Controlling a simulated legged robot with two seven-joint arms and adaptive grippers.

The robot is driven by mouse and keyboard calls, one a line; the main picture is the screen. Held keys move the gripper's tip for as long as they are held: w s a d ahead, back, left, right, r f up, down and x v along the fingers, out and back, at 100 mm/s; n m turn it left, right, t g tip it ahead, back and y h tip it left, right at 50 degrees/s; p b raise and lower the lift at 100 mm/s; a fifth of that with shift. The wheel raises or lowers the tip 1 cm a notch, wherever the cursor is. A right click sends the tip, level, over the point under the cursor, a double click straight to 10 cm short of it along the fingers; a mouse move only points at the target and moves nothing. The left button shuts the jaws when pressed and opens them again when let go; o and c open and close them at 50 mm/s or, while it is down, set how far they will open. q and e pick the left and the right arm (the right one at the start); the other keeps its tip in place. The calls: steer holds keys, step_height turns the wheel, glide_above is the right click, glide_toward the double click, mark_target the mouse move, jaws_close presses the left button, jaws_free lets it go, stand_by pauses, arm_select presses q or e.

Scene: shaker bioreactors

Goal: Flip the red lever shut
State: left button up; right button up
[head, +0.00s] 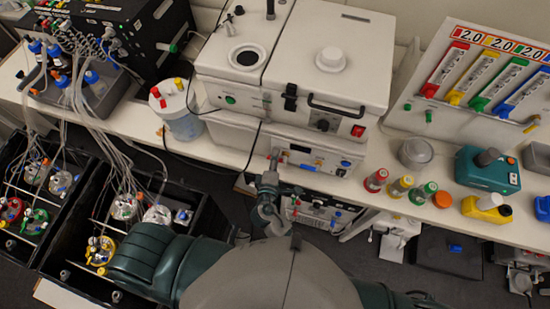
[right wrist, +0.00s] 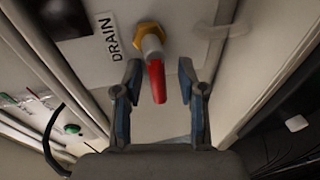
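In the right wrist view the red lever (right wrist: 157,82) sticks out from a brass nut (right wrist: 149,36) on a pale panel, beside a label reading DRAIN (right wrist: 112,37). My right gripper (right wrist: 160,95) is open, with one finger on each side of the lever. A gap shows between the lever and both fingers. In the head view my right gripper (head: 270,178) is at the front of the white bench unit, just below its edge; the lever is hard to make out there. My left gripper is not in view.
A white machine (head: 325,75) with a black handle stands on the bench above the gripper. Several colour-capped bottles (head: 400,187) stand on the bench to the right. Tubes run into black bins (head: 85,255) at the left. A dark cable (right wrist: 52,140) hangs left in the wrist view.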

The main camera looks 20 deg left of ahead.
steer(key=v, duration=0.7)
steer(key=shift+s, duration=0.25)
steer(key=shift+a, duration=0.1)
